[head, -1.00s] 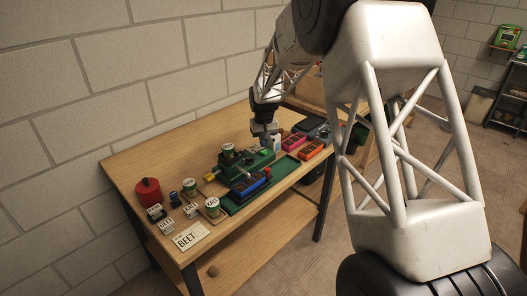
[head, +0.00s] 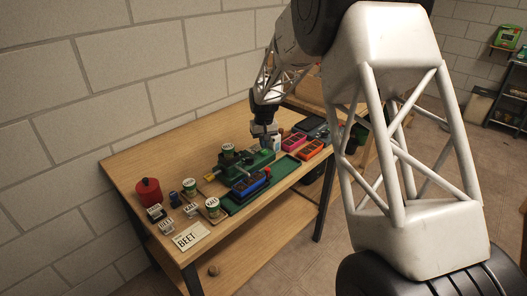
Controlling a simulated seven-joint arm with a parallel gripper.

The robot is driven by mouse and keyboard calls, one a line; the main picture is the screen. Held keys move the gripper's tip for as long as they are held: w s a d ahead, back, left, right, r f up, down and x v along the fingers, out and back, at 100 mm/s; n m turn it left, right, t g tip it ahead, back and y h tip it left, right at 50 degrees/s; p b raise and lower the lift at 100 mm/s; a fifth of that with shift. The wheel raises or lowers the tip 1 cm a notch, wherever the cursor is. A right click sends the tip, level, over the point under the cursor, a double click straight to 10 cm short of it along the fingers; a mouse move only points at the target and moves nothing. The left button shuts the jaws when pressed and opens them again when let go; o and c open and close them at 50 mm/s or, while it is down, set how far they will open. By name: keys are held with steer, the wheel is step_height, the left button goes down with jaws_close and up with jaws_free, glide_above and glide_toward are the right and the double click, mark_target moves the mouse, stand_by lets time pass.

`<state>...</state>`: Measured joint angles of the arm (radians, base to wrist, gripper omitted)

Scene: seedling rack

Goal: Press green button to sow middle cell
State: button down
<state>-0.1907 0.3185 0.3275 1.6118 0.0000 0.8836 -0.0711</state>
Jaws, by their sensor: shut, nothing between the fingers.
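The green sowing machine (head: 238,167) stands on the wooden table, with a green-labelled can (head: 228,150) on top. A blue seedling tray (head: 249,185) with dark cells lies along its front side. My gripper (head: 265,146) is shut and empty, pointing down over the machine's far right end. The green button cannot be made out; it is likely small or hidden at the gripper's fingertips. I cannot tell whether the fingers touch anything. A small yellow part (head: 209,177) shows at the machine's left end.
Pink (head: 293,143) and orange (head: 309,149) trays lie to the right of the machine. A red canister (head: 148,191), labelled cans (head: 190,187) and a BEET card (head: 190,237) stand or lie at the left. The table's far left part is clear.

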mark_target(264, 151)
steer(key=shift+f, duration=1.15)
steer(key=shift+r, duration=3.75)
steer(key=shift+s+d+r, duration=0.1)
steer(key=shift+s+r, duration=0.05)
steer(key=shift+r, duration=0.1)
steer(key=s+d+r+m, duration=0.1)
steer(key=s+d+r, duration=0.35)
steer(key=s, duration=0.45)
steer(key=s+d+r+t, duration=0.1)
steer(key=s+d+r, duration=0.2)
steer(key=s+r, duration=0.4)
steer(key=s+d+r+m, duration=0.1)
steer(key=s+d+r, duration=0.25)
steer(key=s, duration=0.65)
steer(key=s+d+f, duration=0.1)
steer(key=s+d, duration=0.1)
steer(key=s, duration=1.2)
steer(key=s+d+m+t, duration=0.1)
steer(key=s+d, duration=0.2)
steer(key=s, duration=1.1)
steer(key=shift+s+d+f+t, duration=0.25)
steer(key=shift+s+f+t, duration=0.05)
steer(key=shift+s+f, duration=0.1)
